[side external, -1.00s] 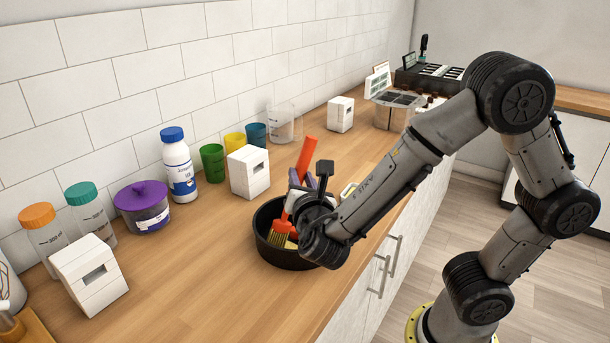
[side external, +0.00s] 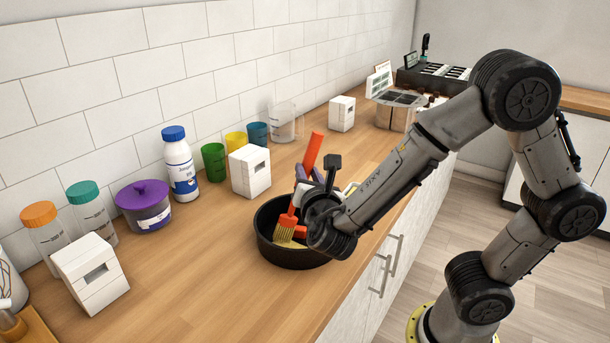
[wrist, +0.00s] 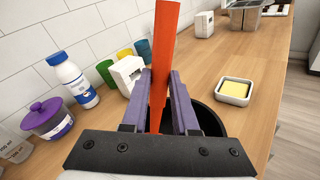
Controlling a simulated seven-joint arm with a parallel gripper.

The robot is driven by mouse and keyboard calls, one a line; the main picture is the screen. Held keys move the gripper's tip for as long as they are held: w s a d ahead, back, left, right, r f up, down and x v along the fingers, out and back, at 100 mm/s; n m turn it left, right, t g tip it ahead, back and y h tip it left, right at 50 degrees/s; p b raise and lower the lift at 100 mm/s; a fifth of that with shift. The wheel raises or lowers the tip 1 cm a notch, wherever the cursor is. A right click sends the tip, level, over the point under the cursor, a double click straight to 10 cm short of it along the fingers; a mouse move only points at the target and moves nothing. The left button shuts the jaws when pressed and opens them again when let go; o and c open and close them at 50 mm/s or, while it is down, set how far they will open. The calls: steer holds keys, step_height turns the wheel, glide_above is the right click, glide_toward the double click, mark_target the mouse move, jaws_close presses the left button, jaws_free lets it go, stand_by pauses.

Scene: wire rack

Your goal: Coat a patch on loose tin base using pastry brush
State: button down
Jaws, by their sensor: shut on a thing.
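The pastry brush (side external: 312,154) has an orange-red handle and pale yellow bristles. My gripper (side external: 308,186) is shut on its handle; the purple fingers of my gripper (wrist: 172,105) clasp the handle in the wrist view. The handle (wrist: 162,50) leans a little and rises above the fingers. The bristles point down inside a round black tin (side external: 264,243) on the counter. A yellowish area shows on the tin's base (side external: 296,244) by the bristles. I cannot tell whether the bristles touch the base. My wrist hides the tin's right side.
A small white dish with a yellow block (wrist: 234,91) stands right of the tin. A white block (side external: 251,171), coloured cups (side external: 213,162), a white bottle (side external: 180,167) and a purple-lidded pot (side external: 144,207) line the wall.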

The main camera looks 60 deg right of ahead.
stand_by(1.2)
step_height(320, 180, up, 7)
stand_by(0.8)
stand_by(0.4)
stand_by(0.4)
